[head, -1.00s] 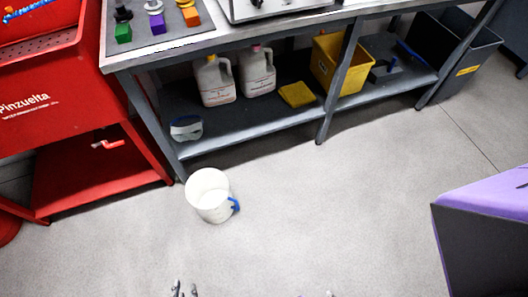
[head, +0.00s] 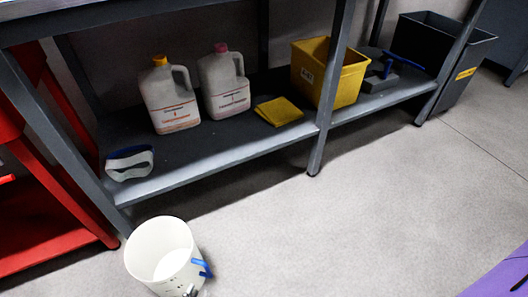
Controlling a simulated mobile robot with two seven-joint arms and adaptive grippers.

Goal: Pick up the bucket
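A white bucket (head: 148,240) with a blue grip on its handle (head: 201,267) stands upright on the floor at the lower left, in front of the bench. Its open mouth faces up toward me, and its base is cut off by the lower edge. Only a small part of my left gripper (head: 197,290) shows at the bottom edge, by the bucket's right side below the blue grip. I cannot tell whether it touches the bucket or how its fingers stand. My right gripper is out of view.
A grey bench shelf (head: 215,140) holds two white jugs (head: 170,105) (head: 224,88), a yellow cloth (head: 279,111) and a yellow bin (head: 345,82). A red cart (head: 40,225) stands left, a black bin (head: 470,50) at upper right, a purple thing (head: 505,280) at lower right. The middle floor is clear.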

